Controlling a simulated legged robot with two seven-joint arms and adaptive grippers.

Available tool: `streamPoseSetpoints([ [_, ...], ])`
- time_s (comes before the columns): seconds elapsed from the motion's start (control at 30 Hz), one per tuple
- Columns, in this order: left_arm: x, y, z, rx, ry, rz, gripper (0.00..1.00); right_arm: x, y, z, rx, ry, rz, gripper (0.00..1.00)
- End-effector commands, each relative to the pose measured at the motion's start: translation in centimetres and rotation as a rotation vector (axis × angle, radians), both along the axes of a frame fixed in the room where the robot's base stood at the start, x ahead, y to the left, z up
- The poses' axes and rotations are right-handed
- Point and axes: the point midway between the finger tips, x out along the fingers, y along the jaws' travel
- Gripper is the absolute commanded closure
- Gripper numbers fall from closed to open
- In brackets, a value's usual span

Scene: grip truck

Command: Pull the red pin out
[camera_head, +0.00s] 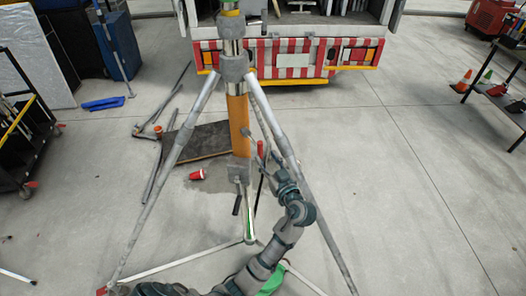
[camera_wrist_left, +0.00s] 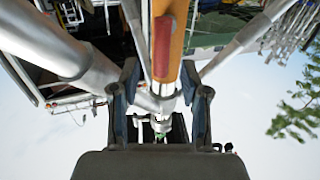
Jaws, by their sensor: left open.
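The red pin (camera_wrist_left: 163,45) shows in the left wrist view as a narrow red upright piece against an orange column. In the head view a small red piece (camera_head: 260,147) shows beside the orange column (camera_head: 238,125) of a grey tripod-like stand. My left gripper (camera_head: 261,158) is at the column's right side, with its arm rising from the bottom. In the left wrist view the gripper (camera_wrist_left: 163,100) is open, its dark fingers apart on either side of the column's line. The red piece appears beyond the fingertips, with no visible contact. My right gripper is out of view.
The stand's slanted legs (camera_head: 192,120) spread on both sides of my arm. A red-and-white cup (camera_head: 197,175) and a dark board (camera_head: 203,141) lie on the floor at left. A striped truck rear (camera_head: 290,60) stands behind.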

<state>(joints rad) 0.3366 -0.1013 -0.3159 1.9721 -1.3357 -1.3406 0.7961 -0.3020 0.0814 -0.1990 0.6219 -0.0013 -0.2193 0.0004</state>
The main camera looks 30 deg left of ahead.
Motion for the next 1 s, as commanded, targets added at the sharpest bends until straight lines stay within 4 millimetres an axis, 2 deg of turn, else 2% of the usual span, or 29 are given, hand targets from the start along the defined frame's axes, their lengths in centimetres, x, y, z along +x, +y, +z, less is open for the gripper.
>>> streamPoseSetpoints([
  [0.03, -0.7, -1.0, -0.1, -0.004, 0.002, -0.002, 0.55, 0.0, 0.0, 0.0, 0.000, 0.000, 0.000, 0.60],
  [0.2, -2.7, -3.7, -0.1, -0.003, 0.003, -0.001, 0.55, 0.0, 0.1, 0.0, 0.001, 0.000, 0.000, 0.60],
  [0.37, -3.8, -5.2, -0.1, 0.000, 0.003, -0.001, 0.55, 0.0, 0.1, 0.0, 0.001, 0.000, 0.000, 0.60],
  [1.0, -4.1, -5.4, -0.5, -0.002, 0.013, -0.002, 0.55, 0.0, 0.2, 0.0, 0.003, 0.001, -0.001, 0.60],
])
